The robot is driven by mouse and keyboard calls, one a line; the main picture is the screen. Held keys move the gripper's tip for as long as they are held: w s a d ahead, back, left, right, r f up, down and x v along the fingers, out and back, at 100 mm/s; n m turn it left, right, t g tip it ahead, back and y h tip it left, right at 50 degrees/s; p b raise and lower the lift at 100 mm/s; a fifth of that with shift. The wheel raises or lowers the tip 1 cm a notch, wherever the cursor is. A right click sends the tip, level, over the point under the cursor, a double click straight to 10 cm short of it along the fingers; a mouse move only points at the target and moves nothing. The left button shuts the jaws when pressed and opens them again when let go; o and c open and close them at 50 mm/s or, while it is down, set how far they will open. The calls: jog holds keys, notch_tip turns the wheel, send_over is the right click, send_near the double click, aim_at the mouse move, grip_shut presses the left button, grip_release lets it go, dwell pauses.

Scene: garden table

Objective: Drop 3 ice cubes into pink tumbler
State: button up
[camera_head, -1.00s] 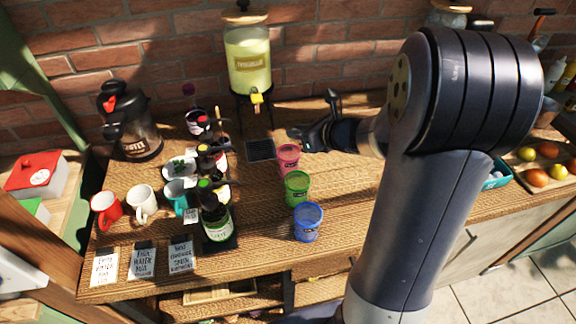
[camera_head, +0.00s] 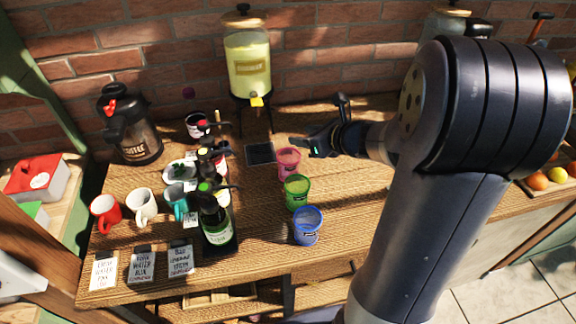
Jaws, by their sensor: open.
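The pink tumbler (camera_head: 288,161) stands upright on the wooden table, the farthest back of three tumblers in a row. My gripper (camera_head: 308,142) is open, with its fingers pointing left, just above and to the right of the pink tumbler's rim. I see nothing between its fingers. Whether ice lies inside the pink tumbler is too small to tell. I cannot make out any ice cubes in this view; my arm hides the right part of the table.
A green tumbler (camera_head: 297,191) and a blue tumbler (camera_head: 307,226) stand in front of the pink one. A drink dispenser (camera_head: 248,62) stands behind, with a dark mat (camera_head: 260,153) below it. Bottles (camera_head: 216,222), mugs (camera_head: 142,206) and a coffee jug (camera_head: 130,130) crowd the left.

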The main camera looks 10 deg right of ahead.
jog(key=v, duration=0.8)
jog(key=shift+s, duration=0.15)
jog(key=x, duration=1)
jog(key=shift+w+a+r+p, duration=0.1)
jog(key=shift+w+r+p, duration=0.05)
jog(key=shift+r+p, duration=0.9)
jog(key=shift+w+a+r+p, duration=0.1)
jog(key=shift+w+r+p, duration=0.05)
jog(key=shift+r+p, duration=0.9)
